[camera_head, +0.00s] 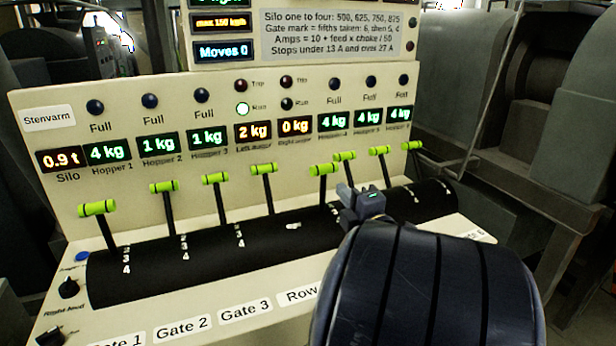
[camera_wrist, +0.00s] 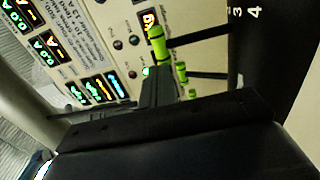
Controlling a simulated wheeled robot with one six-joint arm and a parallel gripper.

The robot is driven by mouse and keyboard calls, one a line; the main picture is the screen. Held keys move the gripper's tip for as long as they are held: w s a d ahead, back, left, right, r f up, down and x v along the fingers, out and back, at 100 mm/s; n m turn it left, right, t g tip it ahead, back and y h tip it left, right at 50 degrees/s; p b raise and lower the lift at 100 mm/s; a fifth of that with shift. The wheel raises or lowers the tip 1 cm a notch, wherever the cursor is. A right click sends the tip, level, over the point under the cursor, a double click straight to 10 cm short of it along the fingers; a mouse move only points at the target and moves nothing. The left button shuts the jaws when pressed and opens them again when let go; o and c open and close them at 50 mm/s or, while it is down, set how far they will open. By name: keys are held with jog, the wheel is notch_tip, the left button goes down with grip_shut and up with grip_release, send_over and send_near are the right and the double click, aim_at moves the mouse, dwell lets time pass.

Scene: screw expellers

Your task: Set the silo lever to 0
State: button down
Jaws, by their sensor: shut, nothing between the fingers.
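A row of levers with green grips stands in a black curved drum (camera_head: 310,232) on a cream panel. No label reading "silo" shows by any lever, so I cannot tell which one is the silo lever. The leftmost lever (camera_head: 98,208) leans back, above Gate 1. The lever right of centre (camera_head: 323,169) stands just left of my gripper (camera_head: 359,196). My gripper is shut and empty, over the right part of the drum. In the wrist view, my gripper (camera_wrist: 156,88) is beside a green grip (camera_wrist: 157,42); contact is unclear. My arm hides the labels on the right.
The Silo display (camera_head: 67,160) reads 0.9 t. Other displays and lamps line the upright panel. A sign (camera_head: 331,33) with silo figures is above. Knobs (camera_head: 68,288) are at lower left. Dark machinery (camera_head: 540,110) stands at right.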

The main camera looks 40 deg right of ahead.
aim_at(325, 167)
jog(key=x, duration=0.6)
jog(key=shift+w+d+p, duration=0.1)
jog(key=shift+w+p, duration=0.2)
jog(key=shift+p, duration=0.05)
jog(key=w+p, duration=0.1)
jog(key=p, duration=0.1)
jog(key=w+r+g+p, duration=0.1)
jog(key=p, duration=0.1)
jog(key=shift+w+d+r+g, duration=0.1)
jog(key=shift+w+d+g, duration=0.05)
jog(key=shift+d+g, duration=0.15)
jog(key=w+d+f+g+y+p, duration=0.1)
jog(key=w+d+f+g+p, duration=0.1)
jog(key=w+p, duration=0.8)
jog(key=shift+d+g+p, duration=0.2)
jog(key=shift+g+p, duration=0.35)
jog(key=shift+g, duration=0.35)
jog(key=shift+w, duration=0.15)
